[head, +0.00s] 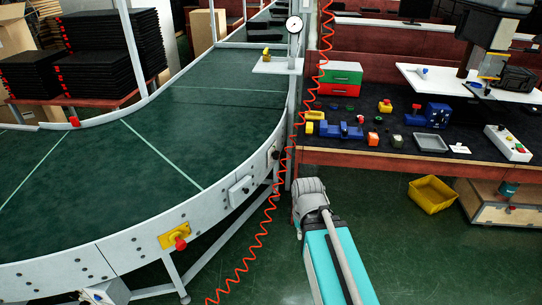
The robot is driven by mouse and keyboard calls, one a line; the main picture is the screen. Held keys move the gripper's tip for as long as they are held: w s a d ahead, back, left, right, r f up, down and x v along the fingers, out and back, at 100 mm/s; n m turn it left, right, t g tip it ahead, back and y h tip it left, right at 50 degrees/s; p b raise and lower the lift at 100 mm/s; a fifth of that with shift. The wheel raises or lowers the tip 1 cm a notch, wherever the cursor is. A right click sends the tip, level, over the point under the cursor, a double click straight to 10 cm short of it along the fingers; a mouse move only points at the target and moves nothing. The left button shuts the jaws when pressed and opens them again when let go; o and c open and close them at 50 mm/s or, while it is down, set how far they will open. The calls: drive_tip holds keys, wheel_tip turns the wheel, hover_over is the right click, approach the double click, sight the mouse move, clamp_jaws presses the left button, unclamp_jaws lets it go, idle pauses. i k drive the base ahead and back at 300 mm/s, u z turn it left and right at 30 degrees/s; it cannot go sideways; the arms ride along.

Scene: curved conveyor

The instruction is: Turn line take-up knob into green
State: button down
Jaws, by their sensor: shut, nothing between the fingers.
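A small dark round knob (275,153) sits on a light plate on the conveyor's outer side rail, near the right end of the curve. It may be the take-up knob, but it is too small to read any mark or green zone. A round white dial gauge (294,24) stands on a post above the rail; its scale is too small to read. My teal and grey arm reaches up from the bottom centre and ends in a grey joint right of the rail, below the dark knob. My gripper's fingers are hidden; I cannot see them touching anything.
The green curved conveyor (110,160) fills the left. A yellow plate with a red button (181,243) and a grey box (241,191) sit on its rail. A red coiled hose (262,232) hangs beside the arm. A workbench (380,158) with parts stands right; a yellow bin (433,194) lies on the floor.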

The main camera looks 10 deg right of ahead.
sight(276, 155)
drive_tip(key=z, duration=0.05)
drive_tip(key=k, duration=0.65)
drive_tip(key=z, duration=0.3)
drive_tip(key=i, duration=1.65)
drive_tip(key=u, duration=0.45)
